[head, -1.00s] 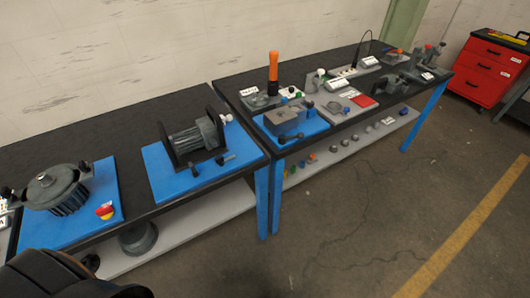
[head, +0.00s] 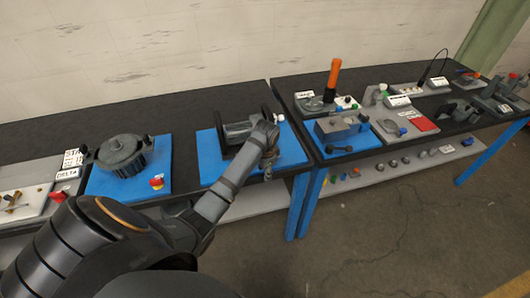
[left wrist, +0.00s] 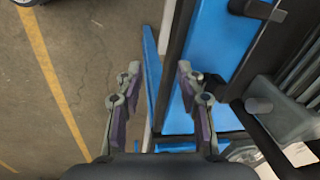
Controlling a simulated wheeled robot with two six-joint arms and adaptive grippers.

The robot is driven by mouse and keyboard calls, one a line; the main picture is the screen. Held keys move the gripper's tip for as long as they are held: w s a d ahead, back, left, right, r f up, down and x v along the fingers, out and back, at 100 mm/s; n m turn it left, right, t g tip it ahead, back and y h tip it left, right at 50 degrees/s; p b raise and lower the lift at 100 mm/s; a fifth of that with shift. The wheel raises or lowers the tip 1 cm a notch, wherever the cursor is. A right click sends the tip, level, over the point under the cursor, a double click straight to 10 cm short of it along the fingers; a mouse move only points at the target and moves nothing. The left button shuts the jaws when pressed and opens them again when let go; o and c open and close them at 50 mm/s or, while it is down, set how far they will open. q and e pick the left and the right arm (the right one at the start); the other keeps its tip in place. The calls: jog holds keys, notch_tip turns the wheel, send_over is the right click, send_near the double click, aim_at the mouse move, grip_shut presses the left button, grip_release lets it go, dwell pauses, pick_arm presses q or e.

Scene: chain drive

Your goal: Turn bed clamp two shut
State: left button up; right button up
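A blue bed plate (head: 292,150) carries a grey motor (head: 237,131) between black end plates in the head view. My left gripper (head: 268,166) reaches over the front of this plate and hides part of it. In the left wrist view the left gripper (left wrist: 159,75) is open, with nothing between its fingers. The blue plate (left wrist: 209,45) lies beneath and to the right of the fingers. A dark clamp handle (left wrist: 258,10) shows at the upper right, apart from the fingers. I cannot tell which clamp is number two. My right gripper is not in view.
A capped round motor (head: 122,152) and a red button (head: 157,182) sit on the blue plate at left. On the right table stand a grey block fixture (head: 340,127) and an orange-handled tool (head: 333,78). Open floor (left wrist: 60,120) lies beyond the bench edge.

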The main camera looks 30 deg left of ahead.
pick_arm(q)
jog(key=shift+w+a+r+m+g+h, duration=0.55)
jog(key=shift+w+a+r+m, duration=0.55)
jog(key=shift+w+a+r, duration=2.3)
jog(key=f, duration=0.2)
jog(key=w+d+f+p, duration=0.1)
jog(key=f, duration=0.5)
jog(key=shift+w+d, duration=0.15)
jog(key=shift+d, duration=0.15)
jog(key=shift+r, duration=0.1)
grip_shut()
